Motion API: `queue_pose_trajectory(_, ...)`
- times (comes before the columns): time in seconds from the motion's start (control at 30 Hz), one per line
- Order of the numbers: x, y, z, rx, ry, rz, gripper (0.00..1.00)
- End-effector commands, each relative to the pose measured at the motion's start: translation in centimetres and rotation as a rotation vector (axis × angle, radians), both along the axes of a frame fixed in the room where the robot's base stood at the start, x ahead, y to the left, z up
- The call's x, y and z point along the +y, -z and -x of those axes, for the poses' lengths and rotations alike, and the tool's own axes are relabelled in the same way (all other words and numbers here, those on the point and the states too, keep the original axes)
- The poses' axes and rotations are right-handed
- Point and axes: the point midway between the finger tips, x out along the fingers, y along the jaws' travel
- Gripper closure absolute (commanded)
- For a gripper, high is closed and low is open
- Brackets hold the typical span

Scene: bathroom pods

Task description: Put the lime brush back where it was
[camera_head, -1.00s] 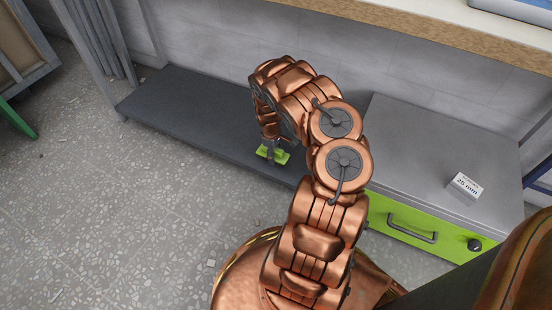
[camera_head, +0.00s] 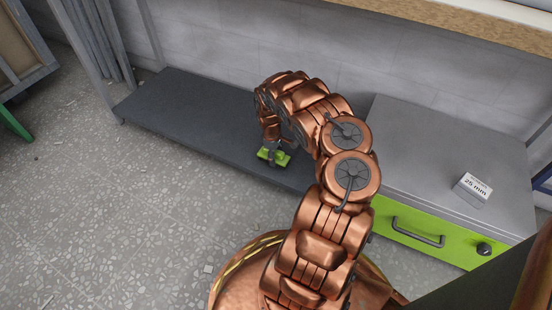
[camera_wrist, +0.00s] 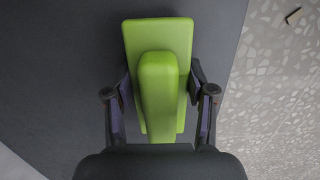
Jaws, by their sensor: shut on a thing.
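The lime brush (camera_wrist: 158,32) has a flat rectangular base and a raised handle of the same green. It also shows in the head view (camera_head: 265,154), low at the dark grey shelf (camera_head: 185,112), near its front edge. My gripper (camera_wrist: 160,88) is shut on the brush, with one finger on each side of its handle. In the head view my gripper (camera_head: 273,146) points down over the brush. I cannot tell whether the brush's underside touches the shelf. The lower end of the handle is partly hidden by my gripper in the wrist view.
A grey-topped cabinet (camera_head: 425,140) with a lime drawer front (camera_head: 405,222) stands to the right, with a small "25 mm" block (camera_head: 472,189) on top. The shelf's left part is bare. A wall stands behind, and speckled floor (camera_head: 120,220) is open in front.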

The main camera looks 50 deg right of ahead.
Motion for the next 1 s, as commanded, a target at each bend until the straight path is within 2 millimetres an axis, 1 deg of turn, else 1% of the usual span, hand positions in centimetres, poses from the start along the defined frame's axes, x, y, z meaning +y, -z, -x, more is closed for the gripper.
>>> queue_pose_trajectory(0.2, 0.0, 0.2, 0.0, 0.001, 0.000, -0.001, 0.78)
queue_pose_trajectory(0.23, 0.0, 0.2, 0.0, 0.001, 0.001, -0.001, 0.43)
queue_pose_trajectory(0.4, 0.0, 0.1, 0.0, 0.001, 0.000, -0.001, 0.25)
queue_pose_trajectory(0.47, 0.0, 0.1, 0.0, 0.001, 0.000, -0.001, 0.20)
queue_pose_trajectory(0.73, 0.0, 0.1, 0.0, 0.001, 0.000, -0.001, 0.20)
queue_pose_trajectory(0.87, 0.0, -0.2, 0.0, 0.001, 0.000, 0.001, 0.20)
queue_pose_trajectory(1.0, 0.0, -2.4, -0.2, 0.001, -0.001, 0.002, 0.20)
